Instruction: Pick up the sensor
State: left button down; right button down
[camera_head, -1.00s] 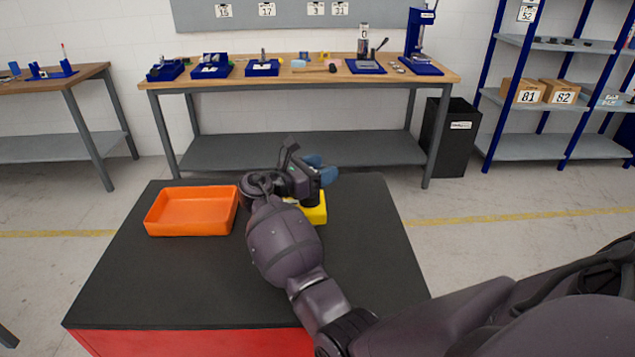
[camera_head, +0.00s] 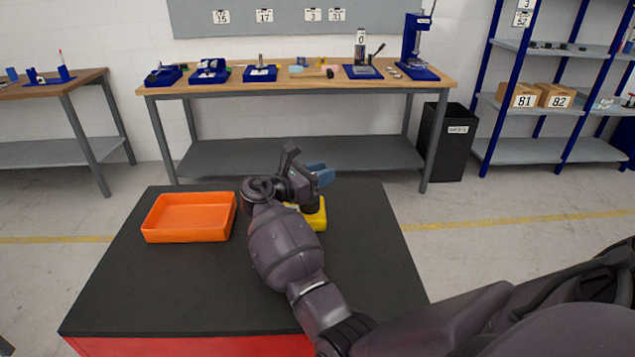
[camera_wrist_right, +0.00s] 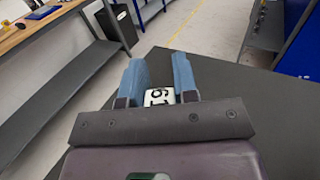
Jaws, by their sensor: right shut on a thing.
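My right gripper (camera_head: 320,173) is over the far right part of the black-topped cart. Its blue fingers also show in the right wrist view (camera_wrist_right: 159,72). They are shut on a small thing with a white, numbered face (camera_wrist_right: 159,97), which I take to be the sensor. Most of its body is hidden by the gripper. A yellow block (camera_head: 316,214) shows below the gripper on the cart top, partly covered by my wrist. I cannot tell whether the held thing touches it. My left gripper is not in view.
An orange tray (camera_head: 189,238) stands empty at the cart's far left. The black cart top (camera_head: 160,290) is otherwise clear. A long workbench (camera_head: 290,84) with blue fixtures stands behind, with a dark bin (camera_head: 445,150) and a blue-framed shelf (camera_head: 555,149) to its right.

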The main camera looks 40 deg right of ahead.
notch_tip(320, 180, up, 20)
jog(key=p, duration=0.2)
dwell(0.4)
